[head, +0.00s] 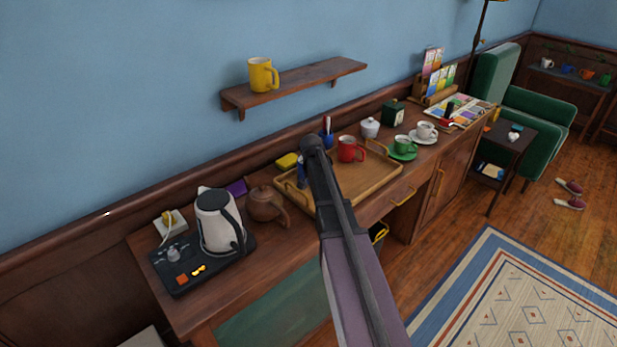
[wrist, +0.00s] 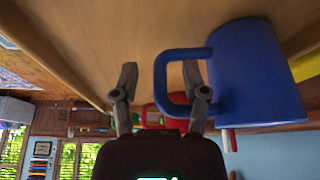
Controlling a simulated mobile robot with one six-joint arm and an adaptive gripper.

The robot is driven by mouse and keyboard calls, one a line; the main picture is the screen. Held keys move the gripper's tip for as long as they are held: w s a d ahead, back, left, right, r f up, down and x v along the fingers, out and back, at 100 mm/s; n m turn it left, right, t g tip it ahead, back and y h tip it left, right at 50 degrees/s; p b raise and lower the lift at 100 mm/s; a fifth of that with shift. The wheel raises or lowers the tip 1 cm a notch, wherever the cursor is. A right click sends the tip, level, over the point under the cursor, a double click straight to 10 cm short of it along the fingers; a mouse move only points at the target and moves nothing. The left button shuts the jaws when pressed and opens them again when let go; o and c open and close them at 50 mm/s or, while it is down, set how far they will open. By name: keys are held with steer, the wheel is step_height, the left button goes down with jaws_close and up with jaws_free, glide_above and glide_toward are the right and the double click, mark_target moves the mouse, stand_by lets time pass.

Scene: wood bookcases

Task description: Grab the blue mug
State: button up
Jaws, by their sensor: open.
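The blue mug (wrist: 258,75) fills the right side of the wrist view, very close. Its handle (wrist: 162,85) points left, toward my gripper (wrist: 159,78). My gripper is open, with the handle's outer bar between its two fingers. The right finger appears within the handle's loop; I cannot tell whether it touches. In the head view my arm hides most of the mug and my fingers; a small blue patch (head: 301,172) shows beside the arm over the wooden tray (head: 373,185).
A red mug (head: 350,149) stands on the tray and shows behind the handle in the wrist view. A brown teapot (head: 266,205) and a kettle (head: 216,222) stand left of the tray. Green (head: 404,144) and white cups (head: 426,130) stand right. A yellow mug (head: 261,76) sits on the wall shelf.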

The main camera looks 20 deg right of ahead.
steer(key=shift+w+d+f, duration=0.1)
steer(key=shift+d+f, duration=0.05)
steer(key=shift+f, duration=0.35)
jaws_close()
stand_by(0.3)
